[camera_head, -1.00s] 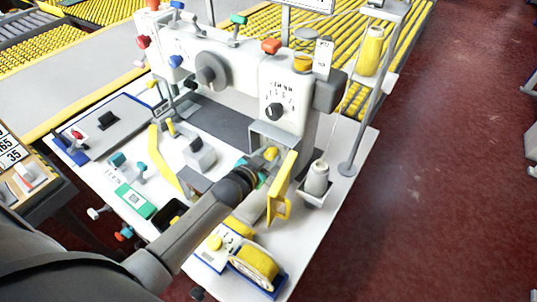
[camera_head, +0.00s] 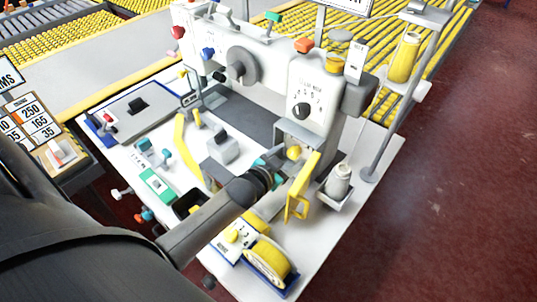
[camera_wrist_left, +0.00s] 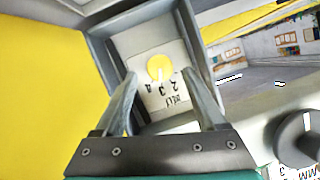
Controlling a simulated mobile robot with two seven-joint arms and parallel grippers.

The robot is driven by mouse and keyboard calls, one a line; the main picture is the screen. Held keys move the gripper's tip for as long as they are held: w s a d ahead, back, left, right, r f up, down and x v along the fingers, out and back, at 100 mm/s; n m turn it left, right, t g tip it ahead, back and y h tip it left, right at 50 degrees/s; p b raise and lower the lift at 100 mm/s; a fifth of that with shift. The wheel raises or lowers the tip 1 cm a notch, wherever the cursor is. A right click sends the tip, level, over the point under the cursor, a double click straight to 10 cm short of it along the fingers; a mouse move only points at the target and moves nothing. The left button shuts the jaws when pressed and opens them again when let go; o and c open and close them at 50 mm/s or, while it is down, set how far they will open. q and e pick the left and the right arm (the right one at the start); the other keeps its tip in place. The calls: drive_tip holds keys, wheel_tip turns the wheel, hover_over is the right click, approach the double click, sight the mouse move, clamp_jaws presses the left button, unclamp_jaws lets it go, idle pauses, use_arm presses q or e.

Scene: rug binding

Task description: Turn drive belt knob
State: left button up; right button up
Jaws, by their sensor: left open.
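The drive belt knob (camera_wrist_left: 160,67) is a round yellow knob on a white plate marked BELT with numbers, inside a grey open-fronted box (camera_wrist_left: 97,48). In the head view a small yellow knob (camera_head: 294,152) shows in the grey housing low on the right end of the white machine. My left gripper (camera_wrist_left: 159,78) is open, its two fingers reaching into the box mouth on either side of the knob as seen from the wrist. Nothing is between the fingertips, and I cannot tell whether they touch the knob. In the head view the left gripper (camera_head: 281,168) is partly hidden by its own wrist.
A yellow door panel (camera_head: 304,187) stands open just right of the gripper. A thread cone (camera_head: 338,182) and a pole are further right. A yellow tape roll (camera_head: 267,262) sits in front. A black dial (camera_head: 301,111) is above on the machine.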

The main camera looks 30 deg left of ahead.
use_arm(q)
drive_tip(key=p+v, duration=0.2)
drive_tip(key=v, duration=1.1)
drive_tip(key=shift+f, duration=0.1)
